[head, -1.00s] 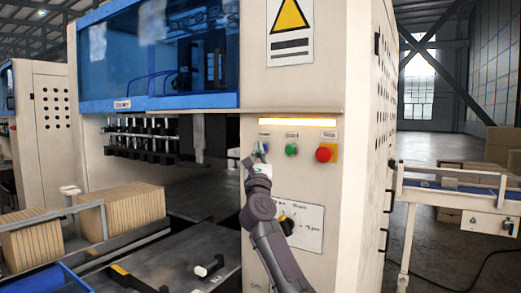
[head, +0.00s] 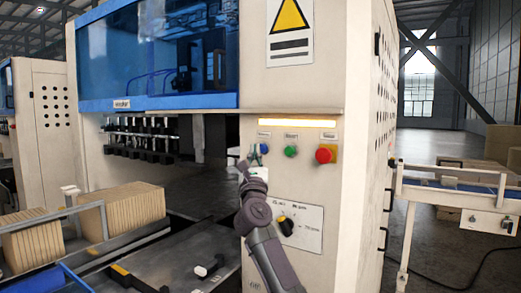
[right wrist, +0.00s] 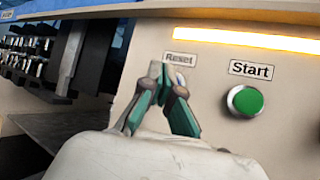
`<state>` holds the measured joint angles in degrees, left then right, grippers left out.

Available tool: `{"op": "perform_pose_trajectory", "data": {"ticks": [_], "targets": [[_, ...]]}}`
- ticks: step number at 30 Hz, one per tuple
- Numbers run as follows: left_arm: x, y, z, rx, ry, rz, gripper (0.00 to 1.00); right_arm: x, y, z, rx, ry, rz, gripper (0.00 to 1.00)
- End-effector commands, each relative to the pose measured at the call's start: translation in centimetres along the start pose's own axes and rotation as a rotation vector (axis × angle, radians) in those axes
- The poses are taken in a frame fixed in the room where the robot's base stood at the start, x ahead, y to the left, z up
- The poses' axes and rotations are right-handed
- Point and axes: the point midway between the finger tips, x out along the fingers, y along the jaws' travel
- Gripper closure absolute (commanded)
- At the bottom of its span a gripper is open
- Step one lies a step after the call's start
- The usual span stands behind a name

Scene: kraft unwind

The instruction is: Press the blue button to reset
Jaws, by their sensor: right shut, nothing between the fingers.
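The blue button (head: 264,148) is on the machine's cream front panel, under the Reset label (right wrist: 180,59). It is the leftmost of the row and partly covered by my right gripper in the head view. My right gripper (head: 255,153) is shut and empty, its fingertips at the button's left edge. In the right wrist view the closed fingertips (right wrist: 160,72) stand just below and left of the Reset label and hide most of the button. I cannot tell whether they touch it. My left gripper is not in view.
A green Start button (head: 291,151) and a red button on a yellow plate (head: 324,154) sit to the right. A lit yellow bar (head: 297,123) runs above. A black knob (head: 286,226) is below. Cardboard stacks (head: 130,208) stand at left.

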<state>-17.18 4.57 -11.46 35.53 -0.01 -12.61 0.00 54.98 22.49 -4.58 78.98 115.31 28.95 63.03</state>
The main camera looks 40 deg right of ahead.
Motion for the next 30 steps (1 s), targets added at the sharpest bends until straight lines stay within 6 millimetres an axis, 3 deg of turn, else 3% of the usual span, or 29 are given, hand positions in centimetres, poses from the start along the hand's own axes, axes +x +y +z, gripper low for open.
{"op": "perform_pose_trajectory", "data": {"ticks": [15, 30], "targets": [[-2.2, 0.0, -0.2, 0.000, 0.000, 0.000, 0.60, -3.1, 2.4, 2.4, 0.001, 0.001, 0.001, 1.00], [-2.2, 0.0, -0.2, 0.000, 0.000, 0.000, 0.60, -3.4, 2.5, 2.5, 0.000, 0.000, 0.000, 1.00]]}}
